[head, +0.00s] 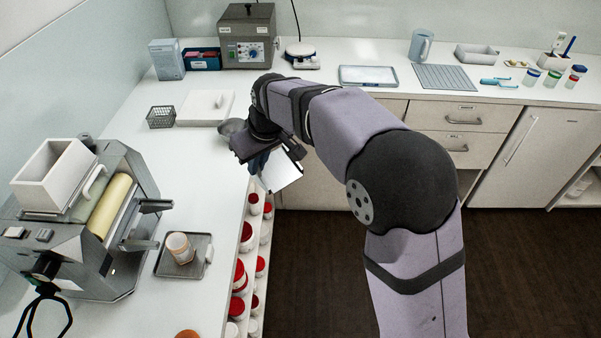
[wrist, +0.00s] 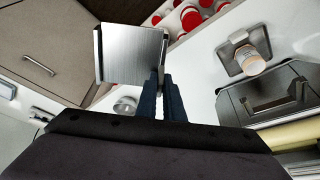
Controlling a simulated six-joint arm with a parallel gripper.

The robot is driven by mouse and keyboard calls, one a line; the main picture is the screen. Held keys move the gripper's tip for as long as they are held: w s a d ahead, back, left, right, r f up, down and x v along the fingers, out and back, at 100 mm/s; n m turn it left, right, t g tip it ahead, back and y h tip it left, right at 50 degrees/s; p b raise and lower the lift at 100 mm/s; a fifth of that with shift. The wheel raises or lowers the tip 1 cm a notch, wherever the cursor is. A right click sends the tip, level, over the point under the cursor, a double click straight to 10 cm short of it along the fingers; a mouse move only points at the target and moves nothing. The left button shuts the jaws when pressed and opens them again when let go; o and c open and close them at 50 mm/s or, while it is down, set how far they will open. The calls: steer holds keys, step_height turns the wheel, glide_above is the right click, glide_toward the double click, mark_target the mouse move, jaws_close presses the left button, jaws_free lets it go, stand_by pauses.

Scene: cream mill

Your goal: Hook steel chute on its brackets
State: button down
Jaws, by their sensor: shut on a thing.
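The steel chute (head: 282,174) is a shiny flat tray with raised side edges. My gripper (head: 262,160) is shut on it and holds it tilted, past the counter's front edge, above the floor. In the wrist view the chute (wrist: 131,60) stands out to the left of the dark blue fingers (wrist: 162,84), which grip it near its lower right corner. The mill (head: 110,235) stands at the left of the counter with a pale roller. Two dark brackets (head: 148,206) stick out from its right side, well apart from the chute. The mill also shows at the right of the wrist view (wrist: 272,98).
A jar (head: 179,247) stands on a small grey tray (head: 206,252) in front of the brackets. Red-lidded jars (head: 241,277) fill shelves below the counter edge. A white board (head: 206,107) and wire basket (head: 161,117) lie further back. Counter between board and mill is clear.

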steer(key=s+a+r+n+g+y+b, duration=0.1)
steer(key=s+a+r+n+b, duration=0.1)
steer(key=s+a+n, duration=0.3)
steer(key=s+a+r+n+g+b, duration=0.2)
steer(key=s+a+r+n, duration=0.2)
steer(key=s+a, duration=0.9)
steer(key=a, duration=0.6)
steer(key=shift+s+a+r+n+y+b, duration=0.3)
steer(key=shift+s+n+y+b, duration=0.05)
steer(key=shift+s+n+y, duration=0.05)
steer(key=shift+f, duration=0.2)
steer(key=shift+f+b, duration=1.45)
steer(key=shift+b, duration=0.6)
steer(key=shift+d+p, duration=0.1)
steer(key=shift+p, duration=0.2)
steer(key=shift+f, duration=0.8)
steer(key=c, duration=1.8)
jaws_free()
